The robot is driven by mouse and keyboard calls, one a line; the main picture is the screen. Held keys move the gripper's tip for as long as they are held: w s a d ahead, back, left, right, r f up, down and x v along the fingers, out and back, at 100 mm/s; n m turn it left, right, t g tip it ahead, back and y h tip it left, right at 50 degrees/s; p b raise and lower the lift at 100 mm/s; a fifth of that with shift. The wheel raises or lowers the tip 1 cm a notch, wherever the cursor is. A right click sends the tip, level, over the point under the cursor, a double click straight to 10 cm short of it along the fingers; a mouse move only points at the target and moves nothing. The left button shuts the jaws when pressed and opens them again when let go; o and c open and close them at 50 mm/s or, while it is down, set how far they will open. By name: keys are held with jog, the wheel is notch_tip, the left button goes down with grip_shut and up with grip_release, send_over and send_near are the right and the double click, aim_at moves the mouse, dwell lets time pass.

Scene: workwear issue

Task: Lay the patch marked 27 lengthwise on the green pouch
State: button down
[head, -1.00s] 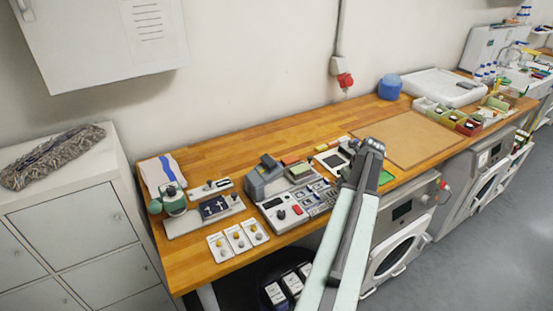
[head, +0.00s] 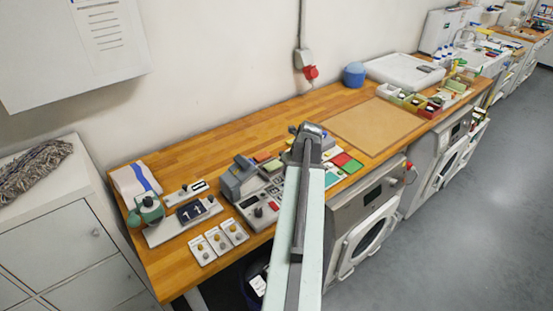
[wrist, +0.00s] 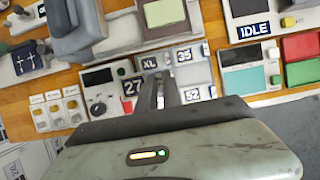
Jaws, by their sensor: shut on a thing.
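My gripper (wrist: 164,88) is over the bench, shut on a small dark patch marked 27 (wrist: 132,87), which shows beside the left finger in the wrist view. In the head view my gripper (head: 308,132) hides the patch. Below it is a pale sectioned tray (wrist: 205,74) with patches marked XL (wrist: 149,62), 35 (wrist: 184,55) and 52 (wrist: 192,95). An olive-green flat piece (wrist: 165,12), apparently the green pouch, lies on a grey stand behind the tray, above it in the wrist view. It also shows in the head view (head: 272,165).
A control box with a dark knob (wrist: 99,108) sits left of the tray. Several cards (head: 219,240) lie at the front edge. A unit marked IDLE (wrist: 252,30) and green (wrist: 302,73) and red (wrist: 300,46) blocks are to the right. A brown board (head: 375,125) has clear room.

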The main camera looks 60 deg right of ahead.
jog(key=w+d, duration=0.3)
jog(key=d, duration=0.1)
jog(key=w+d+f+b, duration=0.1)
jog(key=w+d, duration=0.6)
jog(key=shift+w+d+f, duration=0.15)
jog(key=shift+d+f, duration=0.15)
jog(key=shift+d, duration=0.1)
notch_tip(320, 180, down, 4)
jog(key=b, duration=0.4)
jog(key=shift+r, duration=0.2)
jog(key=shift+f, duration=0.2)
jog(key=c, duration=1.5)
grip_release()
jog(key=shift+r, duration=0.1)
